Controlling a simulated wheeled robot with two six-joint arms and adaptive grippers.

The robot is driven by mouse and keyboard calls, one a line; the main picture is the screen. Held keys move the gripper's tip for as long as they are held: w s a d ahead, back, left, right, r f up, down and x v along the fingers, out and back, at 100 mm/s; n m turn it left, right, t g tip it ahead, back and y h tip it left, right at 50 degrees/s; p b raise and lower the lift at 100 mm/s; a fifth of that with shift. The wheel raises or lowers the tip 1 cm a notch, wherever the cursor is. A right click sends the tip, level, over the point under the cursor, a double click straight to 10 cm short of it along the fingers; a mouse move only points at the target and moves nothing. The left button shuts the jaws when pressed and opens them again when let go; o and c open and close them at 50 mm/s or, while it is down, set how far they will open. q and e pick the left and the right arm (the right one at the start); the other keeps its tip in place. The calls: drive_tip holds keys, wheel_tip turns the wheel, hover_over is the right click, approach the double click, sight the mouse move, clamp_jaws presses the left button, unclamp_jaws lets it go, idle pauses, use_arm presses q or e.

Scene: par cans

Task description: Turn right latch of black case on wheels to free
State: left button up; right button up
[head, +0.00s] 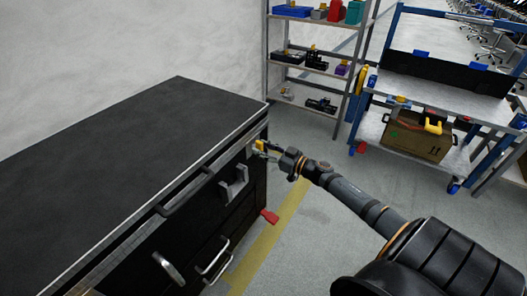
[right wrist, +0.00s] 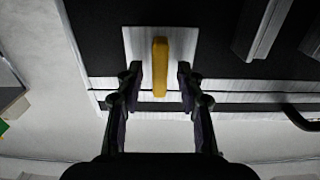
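The black case (head: 130,140) stands at the left with its silver-edged front facing right. Its right latch, a yellow handle (right wrist: 160,68) on a pale metal plate (right wrist: 135,42), is near the case's far right corner; the yellow handle also shows in the head view (head: 259,145). My right gripper (head: 266,153) is at this latch. In the right wrist view, its two fingers (right wrist: 158,82) stand apart, one on each side of the yellow handle, with visible gaps. The handle lies lengthwise between them. My left gripper is not in view.
A grey bracket (head: 234,183) and silver handles (head: 216,257) stick out from the case front. A red part (head: 269,216) is by its foot. A shelf (head: 310,70) and a blue-framed cart (head: 440,80) stand behind. The floor right of the case is open.

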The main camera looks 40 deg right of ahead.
drive_tip(key=shift+c, duration=0.4)
clamp_jaws()
